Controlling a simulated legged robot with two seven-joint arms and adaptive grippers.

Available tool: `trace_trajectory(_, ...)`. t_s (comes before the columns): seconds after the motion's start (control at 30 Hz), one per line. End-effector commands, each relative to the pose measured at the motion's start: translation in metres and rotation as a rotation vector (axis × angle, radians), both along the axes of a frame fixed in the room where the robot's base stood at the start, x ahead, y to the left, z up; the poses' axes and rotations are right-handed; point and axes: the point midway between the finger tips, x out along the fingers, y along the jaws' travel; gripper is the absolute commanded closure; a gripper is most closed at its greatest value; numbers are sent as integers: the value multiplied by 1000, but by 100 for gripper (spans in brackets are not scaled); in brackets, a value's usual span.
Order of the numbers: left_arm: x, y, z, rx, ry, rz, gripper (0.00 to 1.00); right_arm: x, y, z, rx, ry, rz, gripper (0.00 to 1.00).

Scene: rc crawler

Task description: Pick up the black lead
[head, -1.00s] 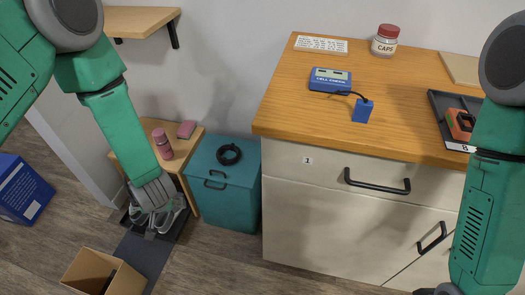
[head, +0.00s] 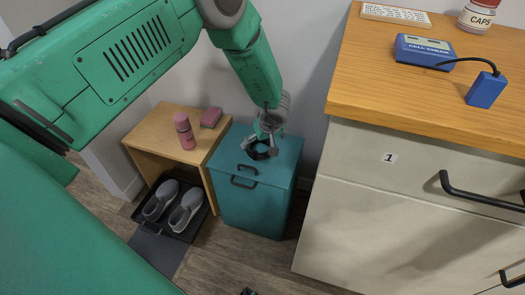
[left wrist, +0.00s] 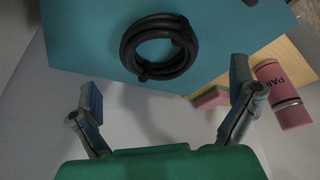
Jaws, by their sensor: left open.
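The black lead (head: 258,155) is a coil lying on top of the teal cabinet (head: 252,202). In the head view my left gripper (head: 264,143) points down just over the coil and partly hides it. In the left wrist view the whole coil (left wrist: 168,71) shows, tied in a ring. It lies beyond the fingertips of my left gripper (left wrist: 165,80), whose fingers are wide apart with nothing between them.
A wooden stand with a pink can (head: 184,131) and a pink block (head: 211,117) is left of the cabinet. Grey shoes (head: 185,210) sit in a black tray below. The wooden-topped counter (head: 390,90) with a blue cell checker (head: 424,49) rises at the right.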

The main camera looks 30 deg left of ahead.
Motion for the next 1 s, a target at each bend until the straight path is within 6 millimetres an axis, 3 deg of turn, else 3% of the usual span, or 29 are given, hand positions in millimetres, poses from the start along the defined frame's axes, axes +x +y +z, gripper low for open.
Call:
trace_trajectory(0.23, 6, 5, -17, 6, -2, 0, 0, 0, 1, -10, 1, 0, 1, 25)
trace_trajectory(0.5, 19, 19, -50, 7, 0, -2, 0, 0, 0, -32, 0, 1, 1, 25)
trace_trajectory(0.8, 20, 23, -54, 2, 0, -1, 0, 0, 1, -32, 1, 0, 1, 25)
trace_trajectory(0.83, 20, 23, -54, 2, 0, -1, 4, 0, 1, -32, 1, 0, 1, 25)
trace_trajectory(0.93, 20, 22, -54, 4, 0, -1, 39, 0, 1, -32, 1, 0, 1, 25)
trace_trajectory(1.0, 20, 22, -54, 5, 1, -1, 45, 0, 1, -32, 1, 0, 1, 25)
